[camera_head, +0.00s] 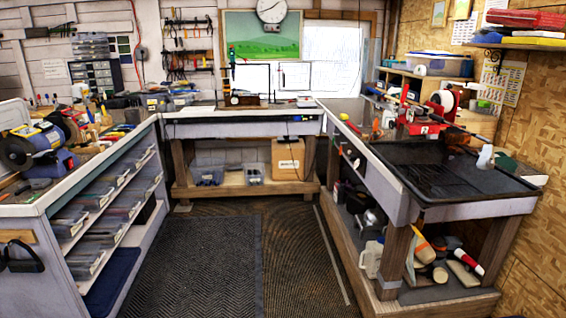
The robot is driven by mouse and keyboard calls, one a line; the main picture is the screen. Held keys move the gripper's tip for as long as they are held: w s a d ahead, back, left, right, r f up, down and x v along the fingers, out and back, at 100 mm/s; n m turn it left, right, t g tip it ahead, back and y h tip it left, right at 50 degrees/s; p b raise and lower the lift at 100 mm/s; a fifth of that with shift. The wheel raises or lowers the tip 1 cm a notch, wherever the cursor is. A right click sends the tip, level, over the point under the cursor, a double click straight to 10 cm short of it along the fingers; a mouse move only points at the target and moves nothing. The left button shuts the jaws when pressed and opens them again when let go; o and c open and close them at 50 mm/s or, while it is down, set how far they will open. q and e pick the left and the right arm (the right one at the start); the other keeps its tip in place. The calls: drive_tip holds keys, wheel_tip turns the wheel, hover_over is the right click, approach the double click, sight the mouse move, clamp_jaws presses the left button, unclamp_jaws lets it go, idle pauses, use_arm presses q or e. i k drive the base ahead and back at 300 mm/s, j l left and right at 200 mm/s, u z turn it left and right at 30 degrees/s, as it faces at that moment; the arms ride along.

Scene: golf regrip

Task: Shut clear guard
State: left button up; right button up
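I cannot pick out a clear guard for certain. On the back bench (215,111) stands a small machine (245,99) with a dark base, a thin upright post and a thin dark rectangular outline above it. Whether that outline is a clear panel, and whether it is open or shut, is too small to tell. A blue bench grinder (42,138) with dark round wheels stands on the left bench; no clear guard on it can be made out. Neither of my grippers is in view.
The right bench holds a black tray (456,172) and a red vise-like device (422,127). The left bench (35,208) has open shelves of bins below. A cardboard box (288,158) sits under the back bench. The matted floor (215,262) between the benches is clear.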

sight(367, 42)
drive_tip(key=i, duration=2.15)
drive_tip(key=i+j+z, duration=0.1)
drive_tip(key=i, duration=0.95)
drive_tip(key=i+j, duration=0.1)
drive_tip(key=i, duration=0.95)
drive_tip(key=i+z, duration=0.4)
drive_tip(key=i+j+z, duration=0.15)
drive_tip(key=z, duration=0.3)
drive_tip(key=i+j+z, duration=0.65)
drive_tip(key=z, duration=0.15)
drive_tip(key=i+j+z, duration=0.2)
drive_tip(key=j+z, duration=0.25)
drive_tip(key=i+j+z, duration=0.15)
drive_tip(key=j+z, duration=0.2)
drive_tip(key=i+j+z, duration=0.15)
drive_tip(key=j+z, duration=0.5)
drive_tip(key=i+j+z, duration=0.1)
drive_tip(key=j+z, duration=0.2)
drive_tip(key=j, duration=0.15)
